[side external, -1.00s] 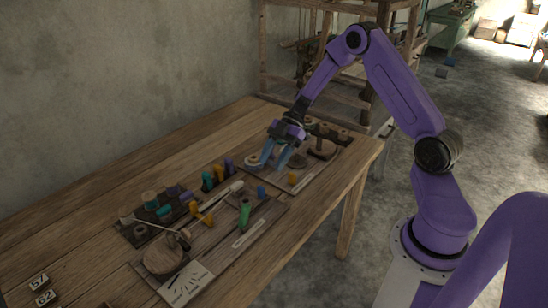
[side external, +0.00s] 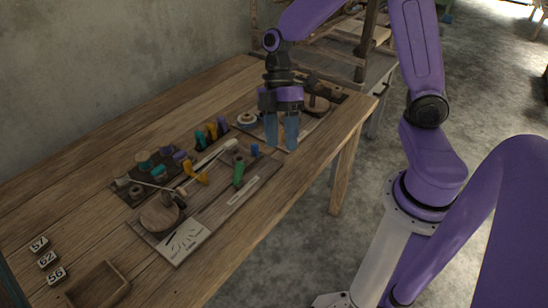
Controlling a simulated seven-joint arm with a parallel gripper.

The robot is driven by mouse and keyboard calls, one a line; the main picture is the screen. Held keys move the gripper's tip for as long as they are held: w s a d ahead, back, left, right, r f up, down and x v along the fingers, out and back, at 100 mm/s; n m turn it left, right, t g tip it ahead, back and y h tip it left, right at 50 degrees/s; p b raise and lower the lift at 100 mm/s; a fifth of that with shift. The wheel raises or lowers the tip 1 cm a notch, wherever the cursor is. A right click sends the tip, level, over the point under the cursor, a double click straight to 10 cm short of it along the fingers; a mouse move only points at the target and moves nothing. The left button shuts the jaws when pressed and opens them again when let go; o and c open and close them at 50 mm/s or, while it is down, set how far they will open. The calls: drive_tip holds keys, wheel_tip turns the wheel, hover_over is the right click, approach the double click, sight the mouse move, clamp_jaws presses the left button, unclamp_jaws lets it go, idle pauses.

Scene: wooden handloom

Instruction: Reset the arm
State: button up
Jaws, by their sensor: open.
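My gripper (side external: 281,133) is open, with its two blue fingers pointing down and apart. It hangs over the right part of the wooden table (side external: 90,187), in front of the far board with the round wooden piece (side external: 315,104). I see nothing between the fingers. My purple arm reaches in from the right, and its upper part runs out of the top of the picture.
A board holds a wooden disc (side external: 160,214), a green peg (side external: 239,174) and a white card (side external: 183,242). Several coloured spools (side external: 180,157) stand behind it. Number tiles (side external: 47,260) and a wooden tray (side external: 96,287) lie at front left. The table's back left is bare.

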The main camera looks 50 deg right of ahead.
drive_tip(key=s+r+m+t+h, duration=0.1)
drive_tip(key=s+r+t+h, duration=0.1)
drive_tip(key=s, duration=0.5)
drive_tip(key=s+d+r+m+t+h, duration=0.1)
drive_tip(key=s+r+m+t+h, duration=0.1)
drive_tip(key=s, duration=0.6)
drive_tip(key=shift+m, duration=0.3)
